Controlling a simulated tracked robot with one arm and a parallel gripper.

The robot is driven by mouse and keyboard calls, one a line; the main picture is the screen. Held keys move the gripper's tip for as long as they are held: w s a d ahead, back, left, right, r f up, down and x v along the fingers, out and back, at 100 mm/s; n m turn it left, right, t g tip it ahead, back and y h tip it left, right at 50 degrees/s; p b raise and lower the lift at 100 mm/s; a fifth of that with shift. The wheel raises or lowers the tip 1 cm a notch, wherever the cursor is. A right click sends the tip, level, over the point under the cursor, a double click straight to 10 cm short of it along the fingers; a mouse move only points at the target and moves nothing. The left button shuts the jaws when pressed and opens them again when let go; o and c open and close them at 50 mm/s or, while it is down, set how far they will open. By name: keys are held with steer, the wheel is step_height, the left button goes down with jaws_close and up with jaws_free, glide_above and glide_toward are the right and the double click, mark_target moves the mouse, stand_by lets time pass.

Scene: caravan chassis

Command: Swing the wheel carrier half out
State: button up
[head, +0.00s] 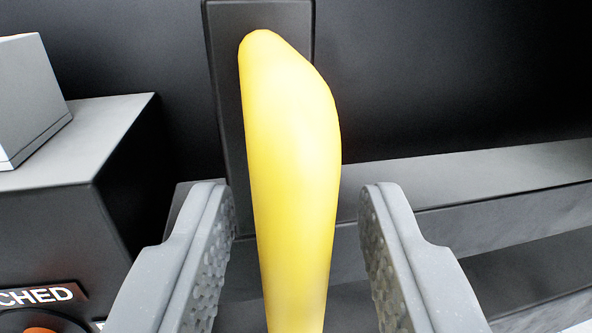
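A yellow handle (290,160) with a rounded top stands upright in the middle of the head view, in front of a dark plate (225,75). My gripper (295,205) is open, with one grey finger on each side of the handle. Gaps show between the handle and both fingers, so neither finger visibly touches it. The handle's lower end runs out of the bottom of the picture. I cannot tell which part, if any, is the wheel carrier.
A dark box (75,200) with a grey block (28,95) on top stands at the left. A label ending in "CHED" (38,296) and an orange round part (40,329) show at the lower left. A grey ledge (480,180) runs across the right.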

steer(key=shift+w, duration=0.3)
jaws_close()
